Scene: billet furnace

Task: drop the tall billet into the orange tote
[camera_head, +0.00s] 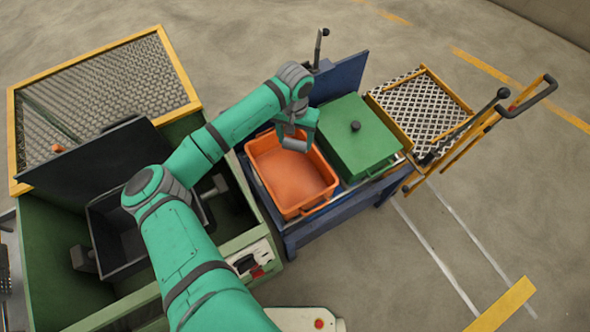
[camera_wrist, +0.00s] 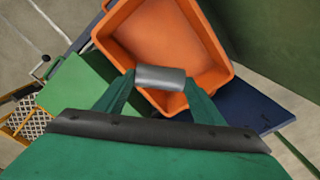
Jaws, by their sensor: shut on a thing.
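The orange tote (camera_head: 303,202) stands open on a blue bench, and no object shows inside it. It also shows in the wrist view (camera_wrist: 215,45), below and beyond my gripper. My gripper (camera_head: 294,140) hangs over the tote's far end. In the wrist view its two green fingers are shut on a grey metal billet (camera_wrist: 160,77), which lies crosswise between the fingertips. The billet appears to be above the tote, apart from its floor. In the head view the billet is small and partly hidden by the gripper.
A green lidded box (camera_head: 355,138) sits right beside the tote on the blue bench (camera_head: 345,205). A green furnace cabinet (camera_head: 50,250) with a raised dark lid (camera_head: 100,170) stands at left. A yellow-framed mesh cart (camera_head: 425,105) stands at right. The floor at lower right is clear.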

